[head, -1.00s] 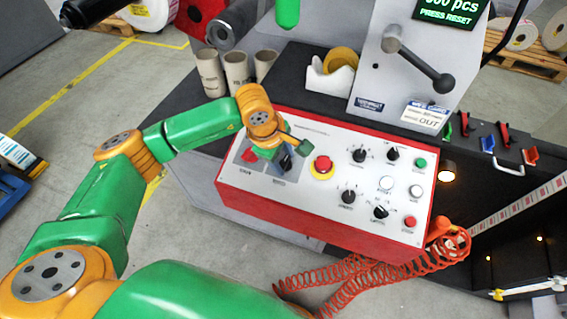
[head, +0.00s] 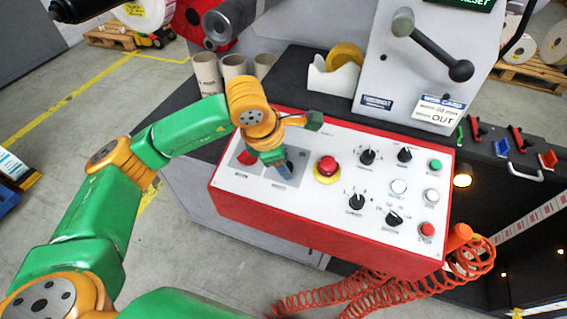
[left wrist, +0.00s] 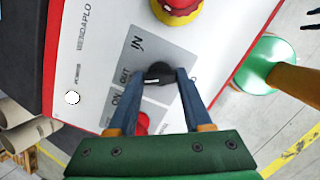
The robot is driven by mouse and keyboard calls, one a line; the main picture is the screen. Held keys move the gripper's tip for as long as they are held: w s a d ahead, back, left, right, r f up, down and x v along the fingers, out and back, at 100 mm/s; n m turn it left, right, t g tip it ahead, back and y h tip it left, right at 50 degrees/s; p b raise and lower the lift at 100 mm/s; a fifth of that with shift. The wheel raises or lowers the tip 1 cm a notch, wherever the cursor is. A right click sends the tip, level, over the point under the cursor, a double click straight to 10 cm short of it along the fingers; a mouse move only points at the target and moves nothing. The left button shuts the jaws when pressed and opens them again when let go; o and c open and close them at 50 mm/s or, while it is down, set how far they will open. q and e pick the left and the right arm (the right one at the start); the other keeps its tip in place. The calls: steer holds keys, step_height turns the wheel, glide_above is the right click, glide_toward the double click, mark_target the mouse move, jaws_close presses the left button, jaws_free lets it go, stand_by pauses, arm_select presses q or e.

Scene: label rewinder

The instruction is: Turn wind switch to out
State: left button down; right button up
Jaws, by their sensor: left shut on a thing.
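The wind switch (left wrist: 158,73) is a small black knob on a grey plate (left wrist: 178,50) marked IN and OUT. In the left wrist view IN lies above it and OUT to its left; I cannot tell exactly where its pointer stands. My left gripper (left wrist: 157,79) is shut on the knob, one blue finger on each side. In the head view the left gripper (head: 284,172) reaches down to the control panel (head: 320,210) and hides the knob. A card (head: 440,112) on the machine reads OUT. My right gripper is not in view.
A red emergency button (head: 327,166) on a yellow ring sits just right of the gripper. A red switch (head: 246,157) sits to its left. Several black knobs and push buttons fill the panel's right half. A coiled red hose (head: 375,290) hangs below.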

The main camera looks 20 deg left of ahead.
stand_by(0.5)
arm_select(q)
steer(key=shift+c, duration=1.6)
jaws_free()
steer(key=d+v, duration=0.1)
steer(key=v, duration=0.6)
steer(key=shift+a+b, duration=0.45)
